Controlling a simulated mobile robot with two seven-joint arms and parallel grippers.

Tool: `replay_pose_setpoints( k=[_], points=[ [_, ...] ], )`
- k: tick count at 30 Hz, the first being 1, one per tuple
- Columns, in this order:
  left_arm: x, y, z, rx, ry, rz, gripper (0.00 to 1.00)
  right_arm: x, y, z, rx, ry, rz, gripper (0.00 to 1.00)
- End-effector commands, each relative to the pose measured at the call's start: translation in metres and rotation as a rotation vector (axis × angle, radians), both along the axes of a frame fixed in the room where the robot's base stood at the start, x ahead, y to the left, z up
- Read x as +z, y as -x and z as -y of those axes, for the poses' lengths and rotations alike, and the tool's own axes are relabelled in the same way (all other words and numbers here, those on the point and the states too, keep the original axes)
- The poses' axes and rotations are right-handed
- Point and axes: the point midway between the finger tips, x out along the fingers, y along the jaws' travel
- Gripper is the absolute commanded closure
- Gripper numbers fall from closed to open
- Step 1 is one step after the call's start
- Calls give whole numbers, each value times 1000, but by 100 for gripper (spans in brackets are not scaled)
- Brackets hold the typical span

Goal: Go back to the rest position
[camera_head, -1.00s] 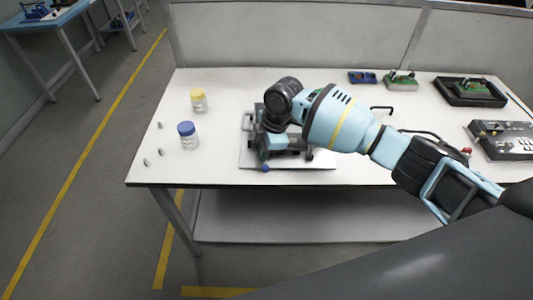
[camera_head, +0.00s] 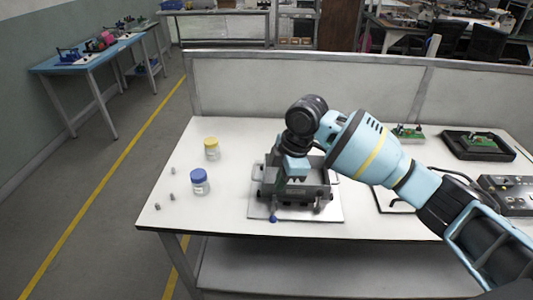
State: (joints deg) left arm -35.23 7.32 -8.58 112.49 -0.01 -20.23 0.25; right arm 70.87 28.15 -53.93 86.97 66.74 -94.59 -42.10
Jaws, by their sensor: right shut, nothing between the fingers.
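My right arm comes in from the right over the white table (camera_head: 225,225). Its gripper (camera_head: 297,180) points down, shut and empty, in front of or over a grey metal fixture (camera_head: 318,190) on a light plate (camera_head: 327,214). I cannot tell whether it touches the fixture, which it partly hides. My left gripper is out of view.
A yellow-lidded jar (camera_head: 212,149) and a blue-lidded jar (camera_head: 200,182) stand left of the fixture, with several small metal pieces (camera_head: 171,198) further left. A black tray (camera_head: 478,146) and a grey control box (camera_head: 508,195) are at the right. A low partition (camera_head: 300,92) backs the table.

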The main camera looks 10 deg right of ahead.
Motion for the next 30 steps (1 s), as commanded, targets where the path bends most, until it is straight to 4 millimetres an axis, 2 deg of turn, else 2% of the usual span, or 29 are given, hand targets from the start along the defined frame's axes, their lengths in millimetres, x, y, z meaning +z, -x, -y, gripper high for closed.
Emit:
replay_pose_setpoints(
  k=[4,7,15,19,25,30],
  points=[
    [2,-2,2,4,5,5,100,-4,1,-2,-4,-5,-1,100],
    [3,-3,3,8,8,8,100,-20,5,-10,-24,-35,1,100],
    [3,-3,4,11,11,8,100,-103,35,-51,-196,-221,26,100],
    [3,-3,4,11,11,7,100,-139,54,-66,-311,-316,41,100],
    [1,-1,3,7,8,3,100,-186,89,-74,-509,-442,60,100],
    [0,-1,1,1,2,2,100,-220,124,-69,-689,-524,84,100]
  ],
)
